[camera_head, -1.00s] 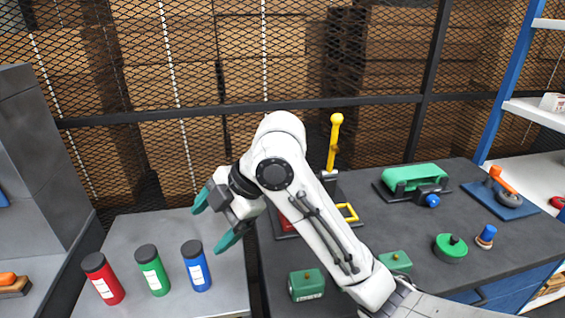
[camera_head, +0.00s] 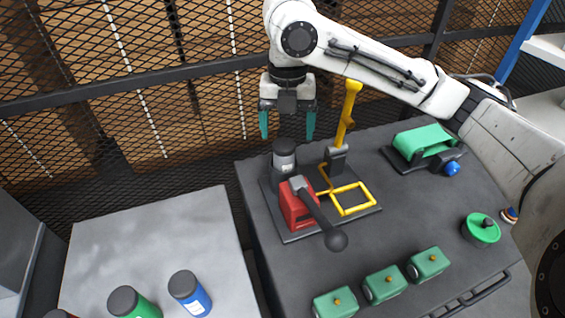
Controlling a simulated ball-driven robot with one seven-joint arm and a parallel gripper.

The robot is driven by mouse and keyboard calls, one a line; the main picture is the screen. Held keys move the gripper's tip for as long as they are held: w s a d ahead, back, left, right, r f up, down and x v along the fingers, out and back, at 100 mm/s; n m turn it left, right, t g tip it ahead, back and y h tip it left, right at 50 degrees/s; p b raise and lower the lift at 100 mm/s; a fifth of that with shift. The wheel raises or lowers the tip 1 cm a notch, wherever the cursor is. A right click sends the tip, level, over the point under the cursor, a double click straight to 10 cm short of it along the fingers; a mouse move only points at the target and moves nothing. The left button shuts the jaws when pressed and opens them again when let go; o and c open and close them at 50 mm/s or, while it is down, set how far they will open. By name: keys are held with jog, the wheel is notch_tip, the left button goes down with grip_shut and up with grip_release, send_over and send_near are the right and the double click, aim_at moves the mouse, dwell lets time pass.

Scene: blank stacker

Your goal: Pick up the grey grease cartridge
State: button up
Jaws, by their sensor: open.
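The grey grease cartridge (camera_head: 284,163) stands upright, with a dark cap and a pale label. It is on the dark base plate of the fixture on the workbench, behind the red lever block (camera_head: 296,208), which hides its lower part. My gripper (camera_head: 287,133) points down with its two green fingers spread apart. In this view it appears just above the cartridge's cap, one finger to each side, with nothing between the fingers. The exact height gap cannot be told.
A yellow post (camera_head: 349,105) and yellow frame (camera_head: 350,210) stand right of the cartridge. A black-knobbed lever (camera_head: 336,239) sticks out in front. Green blocks (camera_head: 383,285) line the front edge. Blue (camera_head: 190,294) and green (camera_head: 134,304) cartridges stand on the grey table at left.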

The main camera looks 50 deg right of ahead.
aim_at(284, 144)
jog(key=shift+w+f+p, duration=0.15)
jog(key=shift+w+f, duration=0.05)
jog(key=shift+f, duration=1.65)
jog(key=shift+w+f+p, duration=0.15)
jog(key=shift+f, duration=1.7)
jog(key=c, duration=1.1)
jog(key=shift+c, duration=0.2)
jog(key=shift+r, duration=0.1)
